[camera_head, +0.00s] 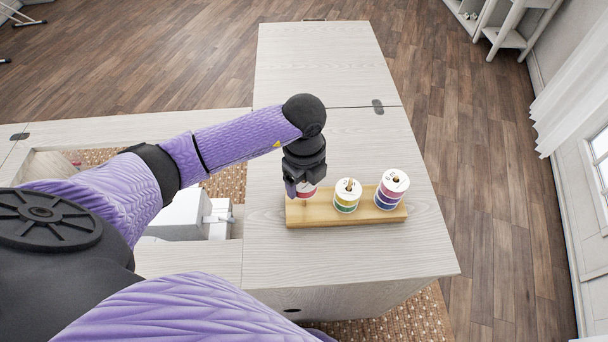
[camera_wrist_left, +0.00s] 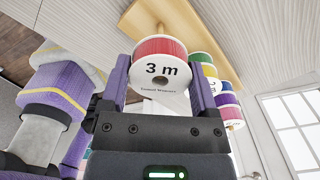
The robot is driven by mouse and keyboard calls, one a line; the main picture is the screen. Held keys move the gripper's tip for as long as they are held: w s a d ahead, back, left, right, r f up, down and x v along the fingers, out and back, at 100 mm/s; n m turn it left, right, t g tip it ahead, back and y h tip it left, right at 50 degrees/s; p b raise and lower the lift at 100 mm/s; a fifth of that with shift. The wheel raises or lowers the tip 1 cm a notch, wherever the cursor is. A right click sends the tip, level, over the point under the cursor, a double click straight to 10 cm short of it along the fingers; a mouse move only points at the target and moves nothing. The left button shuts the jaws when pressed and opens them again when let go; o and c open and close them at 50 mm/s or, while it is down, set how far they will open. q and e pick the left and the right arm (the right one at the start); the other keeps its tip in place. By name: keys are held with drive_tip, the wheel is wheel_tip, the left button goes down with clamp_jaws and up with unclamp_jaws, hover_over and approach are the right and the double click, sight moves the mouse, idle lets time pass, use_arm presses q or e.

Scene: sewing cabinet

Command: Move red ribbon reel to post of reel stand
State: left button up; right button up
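The red ribbon reel (camera_wrist_left: 161,62) has a white face marked "3 m" and sits between the fingers of my left gripper (camera_wrist_left: 160,92), one finger against each side. In the head view the left gripper (camera_head: 304,187) points down over the left end of the wooden reel stand (camera_head: 331,215), mostly covering the red reel (camera_head: 306,192). I cannot tell whether the reel is around the post or just above it. The stand also shows behind the reel in the wrist view (camera_wrist_left: 128,20). My right gripper is not in view.
On the stand, a yellow-green reel (camera_head: 347,196) is on the middle post and a purple-blue reel (camera_head: 391,190) is at the right end. The pale tabletop (camera_head: 350,255) around the stand is clear. A white sewing machine (camera_head: 182,215) is left of it.

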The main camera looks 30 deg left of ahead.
use_arm(q)
drive_tip(key=shift+o, duration=1.3)
wheel_tip(320, 180, up, 10)
drive_tip(key=p, duration=0.3)
